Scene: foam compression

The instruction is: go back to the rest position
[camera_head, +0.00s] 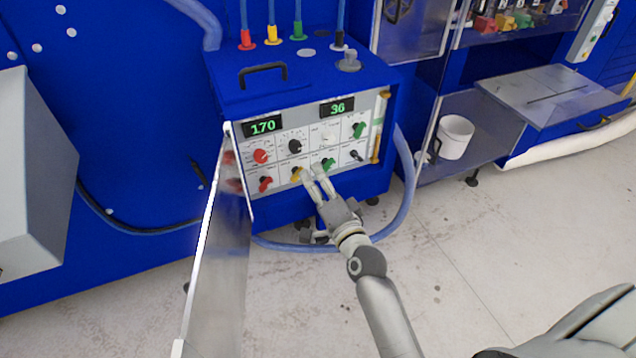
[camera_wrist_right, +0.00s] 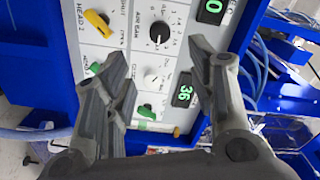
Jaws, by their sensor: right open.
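My right gripper (camera_head: 314,174) is in front of the lower part of a blue control box's panel (camera_head: 376,108), close to the yellow knob (camera_head: 296,174) and the lower green knob (camera_head: 328,164). In the right wrist view its fingers (camera_wrist_right: 160,56) are spread apart with nothing between them, and the panel lies beyond. I cannot tell whether a fingertip touches the panel. The yellow knob also shows in the wrist view (camera_wrist_right: 97,23), as does the black knob (camera_wrist_right: 159,33). The panel's displays read 170 (camera_head: 263,126) and 36 (camera_head: 337,108).
A clear hinged door (camera_head: 222,240) stands open left of the panel. A blue hose (camera_head: 408,190) curves around the box's right side and below it. A white bucket (camera_head: 455,137) sits in a cabinet to the right. The grey floor (camera_head: 480,240) at right is clear.

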